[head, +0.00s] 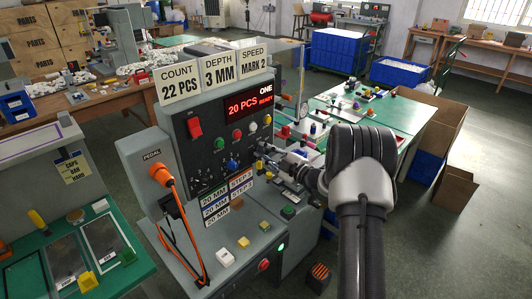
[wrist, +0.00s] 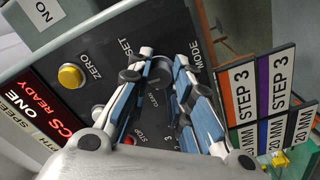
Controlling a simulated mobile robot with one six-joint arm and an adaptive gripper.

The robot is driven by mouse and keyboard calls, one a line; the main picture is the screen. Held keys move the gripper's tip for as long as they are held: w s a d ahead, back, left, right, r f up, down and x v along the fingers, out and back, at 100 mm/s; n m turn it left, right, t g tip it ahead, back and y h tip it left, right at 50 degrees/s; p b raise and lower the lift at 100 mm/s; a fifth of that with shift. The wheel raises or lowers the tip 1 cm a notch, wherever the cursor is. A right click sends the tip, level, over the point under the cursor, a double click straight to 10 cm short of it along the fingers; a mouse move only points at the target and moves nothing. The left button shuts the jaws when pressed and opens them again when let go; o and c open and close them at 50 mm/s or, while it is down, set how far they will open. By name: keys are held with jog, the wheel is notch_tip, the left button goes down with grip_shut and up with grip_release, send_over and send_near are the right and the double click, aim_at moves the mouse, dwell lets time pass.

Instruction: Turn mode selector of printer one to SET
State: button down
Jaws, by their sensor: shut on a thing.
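Printer one (head: 180,130) stands in the middle of the head view, a grey machine with a dark control panel and a red display reading "20 PCS READY". My gripper (head: 265,155) reaches its panel from the right. In the wrist view my gripper (wrist: 163,75) has its two blue-and-white fingers closed around the dark mode selector knob (wrist: 161,70). The labels SET, MODE and CLEAN are printed around the knob. The fingers cover much of it, so I cannot tell which label it points to.
A yellow ZERO button (wrist: 70,76) sits on the panel beside my fingers. STEP 3 cards (wrist: 240,92) stand close to the right finger. In the head view an orange pedal cord (head: 175,220) hangs at the printer's left, and a green worktable (head: 395,115) stands behind my arm.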

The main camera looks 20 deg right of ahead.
jog(key=m+p, duration=0.1)
jog(key=m, duration=0.4)
jog(key=shift+m, duration=0.3)
jog(key=m+p, duration=0.2)
jog(key=m, duration=0.4)
dwell(0.4)
jog(key=c, duration=1.4)
grip_release()
jog(key=v, duration=1.2)
